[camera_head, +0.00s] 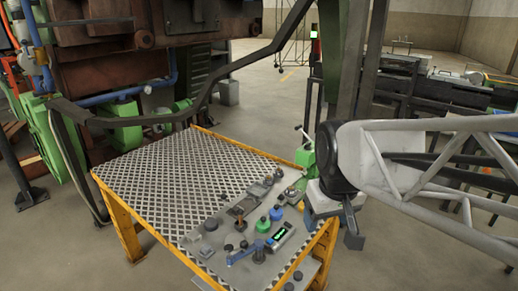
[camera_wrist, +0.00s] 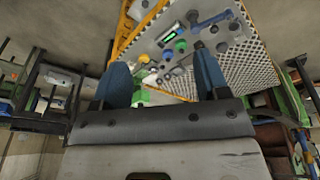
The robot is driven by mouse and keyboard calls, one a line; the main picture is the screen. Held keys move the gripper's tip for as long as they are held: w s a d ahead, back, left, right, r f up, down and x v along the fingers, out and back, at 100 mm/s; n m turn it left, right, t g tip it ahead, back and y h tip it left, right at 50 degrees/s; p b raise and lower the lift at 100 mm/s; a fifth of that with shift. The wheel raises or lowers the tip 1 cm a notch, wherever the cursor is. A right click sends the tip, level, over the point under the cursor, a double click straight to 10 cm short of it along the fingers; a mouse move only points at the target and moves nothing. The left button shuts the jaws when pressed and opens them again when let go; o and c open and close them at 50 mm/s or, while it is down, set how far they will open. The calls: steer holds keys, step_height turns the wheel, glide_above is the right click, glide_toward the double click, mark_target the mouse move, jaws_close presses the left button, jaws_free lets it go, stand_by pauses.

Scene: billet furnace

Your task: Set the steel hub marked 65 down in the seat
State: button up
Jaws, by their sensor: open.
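My gripper (camera_wrist: 162,60) is open, its two blue fingers well apart with nothing held between them. In the head view it hangs at the right edge of the table, partly hidden by my arm. Several small dark and steel parts lie on a grey board (camera_head: 222,256) on the table. No number 65 is legible, so I cannot tell which part is the steel hub or which is the seat. The board also shows beyond the fingers in the wrist view (camera_wrist: 222,50).
The yellow-framed table (camera_head: 165,180) has a clear diamond-plate top at left and back. The board carries a green round part (camera_head: 263,225), a blue round part (camera_head: 277,213), a device with a green display (camera_head: 281,238) and a blue-handled tool (camera_head: 243,255). Furnace machinery stands behind left.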

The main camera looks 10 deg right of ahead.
steer(key=s+f+m, duration=0.1)
steer(key=s+f, duration=0.1)
steer(key=s, duration=0.5)
steer(key=shift+m, duration=0.3)
steer(key=shift+a, duration=0.1)
stand_by(0.8)
